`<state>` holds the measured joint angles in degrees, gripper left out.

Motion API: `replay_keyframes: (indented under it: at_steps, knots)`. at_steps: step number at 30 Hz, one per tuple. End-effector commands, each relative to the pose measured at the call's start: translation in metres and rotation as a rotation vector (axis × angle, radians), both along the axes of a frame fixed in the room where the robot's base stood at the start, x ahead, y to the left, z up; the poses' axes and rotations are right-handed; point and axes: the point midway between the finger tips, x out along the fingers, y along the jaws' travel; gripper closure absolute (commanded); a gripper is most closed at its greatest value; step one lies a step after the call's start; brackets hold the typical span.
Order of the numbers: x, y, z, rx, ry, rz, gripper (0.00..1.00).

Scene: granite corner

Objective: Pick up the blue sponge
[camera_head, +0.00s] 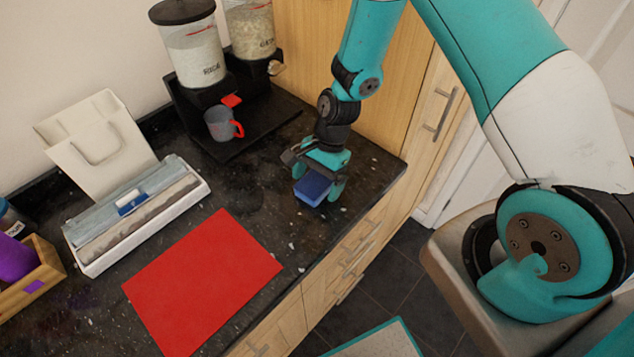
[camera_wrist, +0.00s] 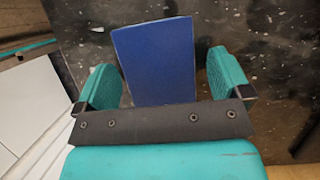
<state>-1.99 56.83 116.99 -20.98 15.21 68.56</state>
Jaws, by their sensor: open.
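The blue sponge (camera_head: 313,188) lies on the dark speckled countertop near its front edge. My gripper (camera_head: 320,186) is right at it, pointing down, with its teal fingers open on either side of the sponge. In the wrist view the sponge (camera_wrist: 156,60) sits between the two fingers of my gripper (camera_wrist: 165,80). A gap shows on the left and a gap on the right, so neither finger appears to touch it. The sponge's near end is hidden behind the dark gripper bar.
A red mat (camera_head: 203,283) lies left of the sponge. Behind are a grey cup (camera_head: 219,124) with a red handle and a dispenser stand (camera_head: 190,95). A white tray (camera_head: 184,208) and a wooden box (camera_head: 40,262) are at left. The counter edge is close by.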

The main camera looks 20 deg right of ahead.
Motion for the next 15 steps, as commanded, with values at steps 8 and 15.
replay_keyframes:
  at_steps: [8,15]
  knots:
    - [-0.0001,-0.0001,-0.0034,0.0,0.0,0.0,0.09]
    - [-0.0001,0.0,-0.0031,0.0,0.0,0.0,0.57]
